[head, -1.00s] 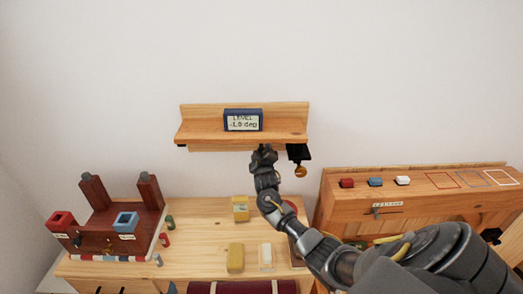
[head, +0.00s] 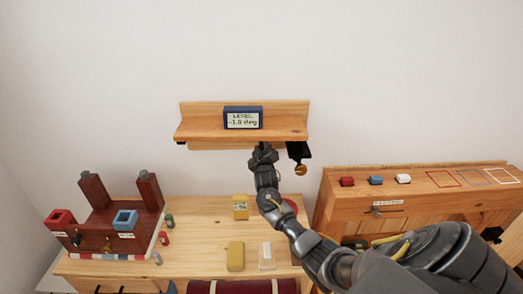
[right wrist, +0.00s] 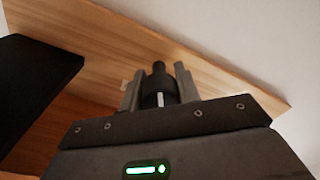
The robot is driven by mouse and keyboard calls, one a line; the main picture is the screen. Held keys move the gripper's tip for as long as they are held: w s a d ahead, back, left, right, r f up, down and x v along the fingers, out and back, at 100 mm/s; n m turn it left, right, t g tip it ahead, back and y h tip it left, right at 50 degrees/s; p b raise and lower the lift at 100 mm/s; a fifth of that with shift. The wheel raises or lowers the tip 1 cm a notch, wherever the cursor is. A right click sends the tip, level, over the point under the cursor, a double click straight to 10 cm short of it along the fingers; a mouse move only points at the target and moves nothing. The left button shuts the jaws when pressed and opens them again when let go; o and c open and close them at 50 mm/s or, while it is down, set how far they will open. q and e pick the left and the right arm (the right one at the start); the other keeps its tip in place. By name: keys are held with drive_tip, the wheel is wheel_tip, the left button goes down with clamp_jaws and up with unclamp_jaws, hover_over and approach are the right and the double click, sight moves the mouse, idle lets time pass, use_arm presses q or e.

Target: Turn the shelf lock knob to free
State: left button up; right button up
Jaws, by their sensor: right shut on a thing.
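The wooden wall shelf (head: 222,131) carries a blue level display (head: 242,118) that reads about -1.0 deg. My right gripper (head: 263,149) reaches up to the shelf's underside, left of its right-hand end. In the right wrist view my right gripper (right wrist: 158,80) has its two fingers shut on a dark lock knob (right wrist: 158,92) with a white mark on it. The mark runs roughly up and down in that view. In the head view the knob is hidden by my gripper. My left gripper is not in view.
A black bracket with a brass-coloured knob (head: 300,170) hangs under the shelf's right end, close to my gripper. Below are a wooden table (head: 205,235) with yellow blocks, a dark red stand (head: 105,240) at left, and a wooden cabinet (head: 345,212) at right.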

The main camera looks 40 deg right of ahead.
drive_tip(key=m+b, duration=0.3)
drive_tip(key=m, duration=0.4)
drive_tip(key=shift+f, duration=0.15)
drive_tip(key=m+b, duration=0.2)
drive_tip(key=m, duration=0.2)
drive_tip(key=shift+m, duration=0.4)
drive_tip(key=shift+m+h+b, duration=0.3)
drive_tip(key=shift+m+b, duration=0.25)
drive_tip(key=shift+m, duration=0.65)
drive_tip(key=o, duration=1)
drive_tip(key=shift+a, duration=0.1)
drive_tip(key=shift+b+v, duration=1.4)
drive_tip(key=shift+v, duration=3.95)
